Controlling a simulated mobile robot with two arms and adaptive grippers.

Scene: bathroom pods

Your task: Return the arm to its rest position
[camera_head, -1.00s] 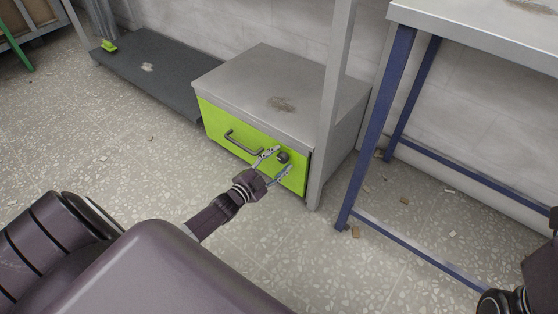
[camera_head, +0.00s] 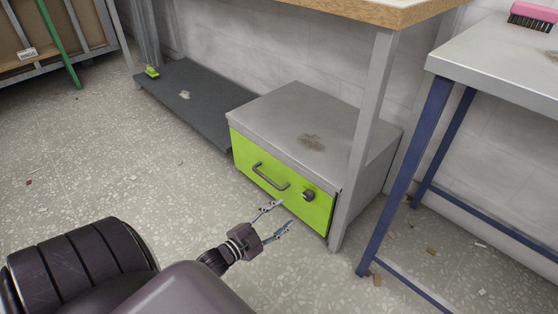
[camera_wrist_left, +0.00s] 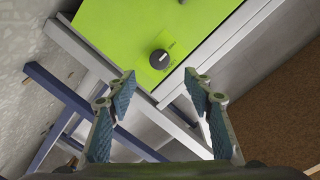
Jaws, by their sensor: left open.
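My left gripper (camera_head: 282,219) is open and empty. In the head view it is held in front of the green drawer front (camera_head: 240,152) of a grey cabinet, apart from it. The drawer front has a dark bar handle (camera_head: 270,178) and a round dark knob (camera_head: 308,195), and it looks closed. In the left wrist view, the two fingers of the left gripper (camera_wrist_left: 158,95) stand wide apart with nothing between them. The knob (camera_wrist_left: 159,58) shows beyond the fingertips on the green panel (camera_wrist_left: 120,25). My right gripper is not in view.
A blue-legged table (camera_head: 480,62) with a pink brush (camera_head: 530,15) stands at the right. A wooden-topped bench (camera_head: 400,14) is above the cabinet. A dark low shelf (camera_head: 195,100) lies left of the cabinet. The speckled floor (camera_head: 110,150) at the left is mostly clear.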

